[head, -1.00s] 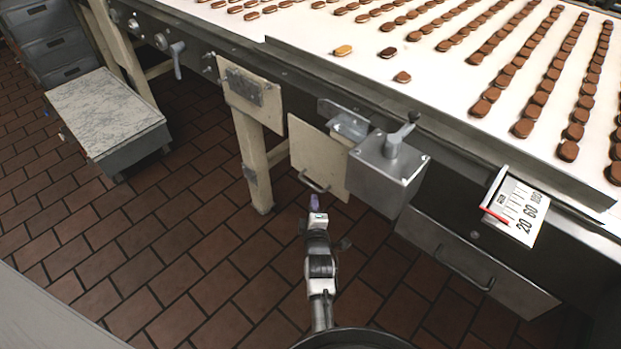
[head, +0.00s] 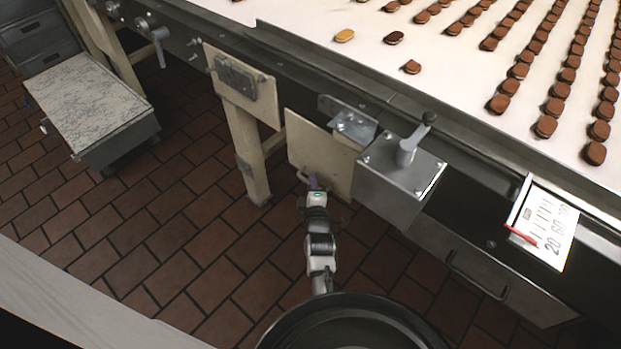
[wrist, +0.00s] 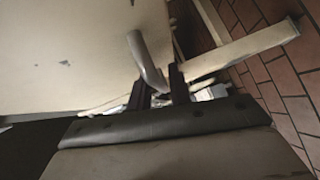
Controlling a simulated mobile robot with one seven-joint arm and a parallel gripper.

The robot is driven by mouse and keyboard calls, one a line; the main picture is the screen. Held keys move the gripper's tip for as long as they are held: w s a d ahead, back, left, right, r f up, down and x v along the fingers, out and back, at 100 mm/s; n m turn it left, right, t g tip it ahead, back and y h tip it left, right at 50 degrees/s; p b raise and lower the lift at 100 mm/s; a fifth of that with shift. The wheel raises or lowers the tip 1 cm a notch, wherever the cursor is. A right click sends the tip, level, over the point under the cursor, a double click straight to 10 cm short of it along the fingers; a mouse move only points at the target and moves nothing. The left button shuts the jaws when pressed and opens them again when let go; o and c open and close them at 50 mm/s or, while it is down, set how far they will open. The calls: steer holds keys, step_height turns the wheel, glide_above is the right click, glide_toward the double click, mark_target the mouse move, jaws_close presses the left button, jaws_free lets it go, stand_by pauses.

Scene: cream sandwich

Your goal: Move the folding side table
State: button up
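The folding side table seems to be the beige panel (head: 312,158) hanging down below the conveyor edge in the head view; it fills the upper left of the wrist view (wrist: 65,55). Its grey bar handle (wrist: 147,65) sticks out from the panel's lower part. My gripper (head: 314,181) is at this handle, low in front of the panel. In the wrist view, the two dark fingers of my gripper (wrist: 159,88) are apart, with the handle's end reaching between them. A gap shows beside the bar; contact cannot be told.
A grey metal box with a lever (head: 402,168) juts out right of the panel. A beige table leg (head: 246,155) stands to the left. A low marble-topped cart (head: 88,100) is further left. Brick floor (head: 170,240) is open in front. Chocolate-topped biscuits lie on the white belt (head: 455,85).

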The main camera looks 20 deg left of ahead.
steer(key=shift+c, duration=0.2)
jaws_close()
steer(key=shift+a+r, duration=0.1)
steer(key=shift+a, duration=0.05)
